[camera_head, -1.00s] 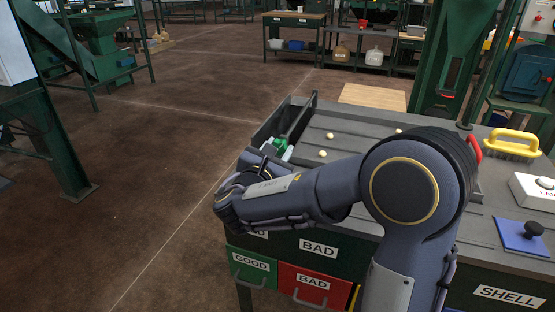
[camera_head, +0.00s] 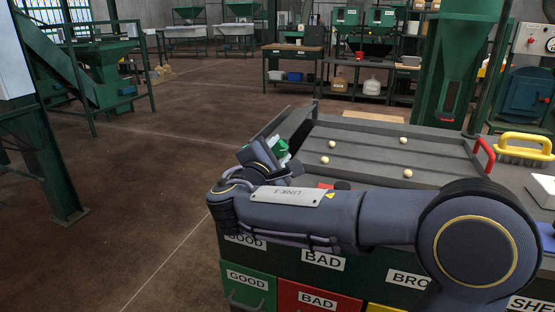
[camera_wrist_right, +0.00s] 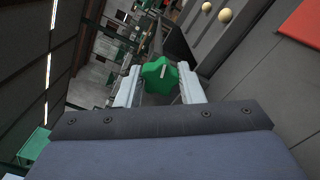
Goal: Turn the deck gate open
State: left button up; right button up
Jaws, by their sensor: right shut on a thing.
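A green star-shaped knob (camera_wrist_right: 160,75) sits between the two pale fingers of my right gripper (camera_wrist_right: 162,88) in the wrist view. The fingers are shut on it from both sides. In the head view the green knob (camera_head: 281,146) shows in part at the left end of the grey sorting deck (camera_head: 360,150), and my right gripper (camera_head: 279,154) is mostly hidden behind my own wrist. A dark bar, which looks like the deck gate (camera_head: 304,132), runs along that left end beside the knob. How far it is turned I cannot tell. My left gripper is not in view.
Several pale balls (camera_head: 404,140) lie on the deck. A red handle (camera_head: 484,154) and a yellow-handled brush (camera_head: 523,146) are at the right. GOOD (camera_head: 247,279) and BAD (camera_head: 317,299) drawers sit below. The floor to the left is clear.

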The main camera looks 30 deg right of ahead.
dwell(0.3)
jog(key=o, duration=1)
jog(key=v, duration=0.8)
jog(key=shift+p, duration=0.4)
